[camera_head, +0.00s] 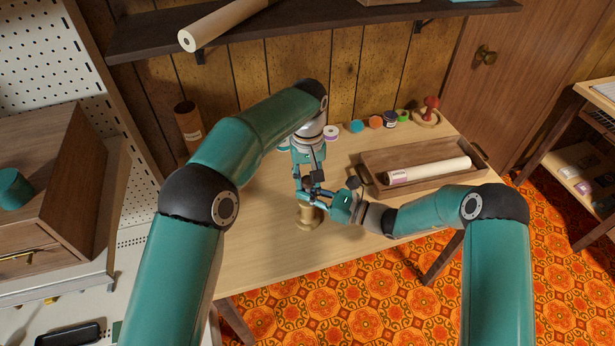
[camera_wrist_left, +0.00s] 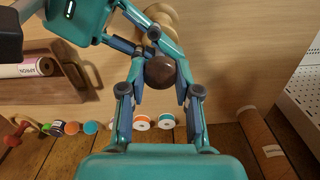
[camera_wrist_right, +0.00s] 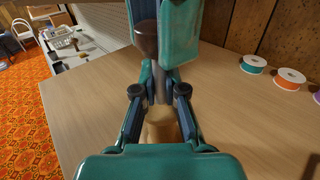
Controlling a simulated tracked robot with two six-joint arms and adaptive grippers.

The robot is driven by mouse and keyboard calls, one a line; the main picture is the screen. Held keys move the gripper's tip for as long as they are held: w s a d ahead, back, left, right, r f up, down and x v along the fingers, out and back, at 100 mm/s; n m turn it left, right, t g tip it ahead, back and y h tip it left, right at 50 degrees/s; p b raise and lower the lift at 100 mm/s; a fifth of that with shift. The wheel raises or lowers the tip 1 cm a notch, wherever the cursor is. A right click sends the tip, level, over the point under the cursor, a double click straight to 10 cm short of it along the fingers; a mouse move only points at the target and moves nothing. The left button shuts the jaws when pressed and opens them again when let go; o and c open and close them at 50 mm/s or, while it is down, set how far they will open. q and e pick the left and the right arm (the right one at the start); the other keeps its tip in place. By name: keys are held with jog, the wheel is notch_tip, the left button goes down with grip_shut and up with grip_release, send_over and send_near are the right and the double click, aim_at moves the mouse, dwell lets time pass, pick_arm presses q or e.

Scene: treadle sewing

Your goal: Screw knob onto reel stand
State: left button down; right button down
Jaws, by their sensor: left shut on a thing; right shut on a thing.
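The reel stand (camera_head: 309,218) is a pale turned-wood piece standing upright on the table. It also shows in the left wrist view (camera_wrist_left: 163,14) and the right wrist view (camera_wrist_right: 161,128). My right gripper (camera_wrist_right: 160,98) is shut around its upright post, above the base. The dark brown knob (camera_wrist_left: 160,71) is between the fingers of my left gripper (camera_wrist_left: 158,84), which is shut on it. In the right wrist view the knob (camera_wrist_right: 146,40) is above the post. The fingers hide the meeting place, so I cannot tell whether knob and post touch.
A wooden tray (camera_head: 372,159) with a pale roll (camera_head: 430,170) lies right of the stand. Several coloured spools (camera_head: 376,122) and a red-handled stamp (camera_head: 431,108) line the table's back. A brown tube (camera_head: 188,124) stands at the back left. The front left of the table is clear.

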pick_arm(q)
jog(key=m, duration=0.4)
jog(key=shift+m, duration=0.3)
pick_arm(e)
jog(key=shift+a, duration=0.1)
pick_arm(q)
jog(key=m, duration=0.4)
jog(key=shift+d, duration=0.1)
jog(key=m, duration=0.4)
jog(key=shift+m, duration=0.3)
jog(key=m, duration=0.4)
pick_arm(e)
jog(key=shift+s, duration=0.1)
pick_arm(q)
jog(key=c, duration=0.7)
grip_release()
jog(key=shift+c, duration=0.2)
jog(key=shift+r, duration=3.65)
